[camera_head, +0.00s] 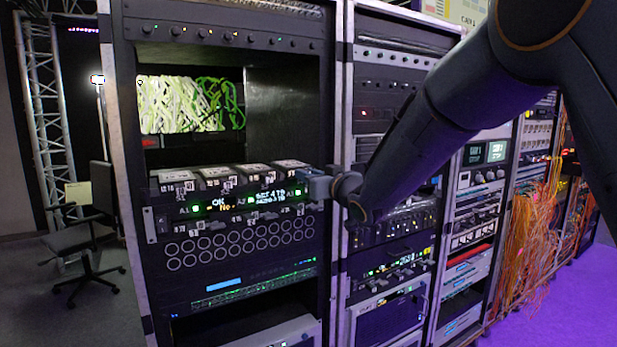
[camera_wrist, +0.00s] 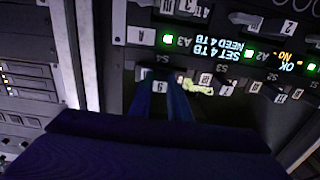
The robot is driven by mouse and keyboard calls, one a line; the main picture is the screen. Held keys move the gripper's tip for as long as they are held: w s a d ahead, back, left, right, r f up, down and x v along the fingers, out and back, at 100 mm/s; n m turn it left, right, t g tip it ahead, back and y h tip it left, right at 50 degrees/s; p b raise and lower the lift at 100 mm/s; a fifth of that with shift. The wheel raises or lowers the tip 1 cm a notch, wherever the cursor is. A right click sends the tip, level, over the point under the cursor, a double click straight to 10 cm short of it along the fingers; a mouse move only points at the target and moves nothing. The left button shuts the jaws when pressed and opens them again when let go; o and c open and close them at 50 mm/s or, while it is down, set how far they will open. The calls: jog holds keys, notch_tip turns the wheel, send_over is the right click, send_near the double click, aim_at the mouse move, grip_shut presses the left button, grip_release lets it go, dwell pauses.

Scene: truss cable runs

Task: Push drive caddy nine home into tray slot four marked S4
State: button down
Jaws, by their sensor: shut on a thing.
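Drive caddy nine (camera_wrist: 160,86), a small dark block with a white 9 label, sits between my fingers in the wrist view, right under the S4 mark (camera_wrist: 162,59). My gripper (camera_wrist: 163,92) is shut on it, with blue fingers on either side. How deep the caddy sits in slot S4 is hidden by the fingers. The tray front (camera_wrist: 192,69) carries the slot marks, upside down in this view. In the head view my gripper (camera_head: 318,188) is at the right end of the tray row (camera_head: 235,208); the caddy cannot be made out there.
Other numbered caddies stand beside it, including seven (camera_wrist: 227,90) and eleven (camera_wrist: 280,97). A yellow-green piece (camera_wrist: 196,87) lies close to my fingers. A lit display (camera_wrist: 222,50) reads SET 4 TB, NEED 4 TB. The rack's right post (camera_head: 341,130) is close to my gripper.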

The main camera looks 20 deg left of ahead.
jog(key=shift+w+a+r, duration=0.1)
jog(key=shift+w+a, duration=0.2)
jog(key=shift+a, duration=0.05)
jog(key=c, duration=1.6)
grip_release()
jog(key=shift+o, duration=0.2)
jog(key=shift+s+d, duration=0.2)
jog(key=shift+d, duration=0.05)
jog(key=b+v, duration=0.2)
jog(key=v, duration=0.5)
jog(key=shift+b, duration=0.3)
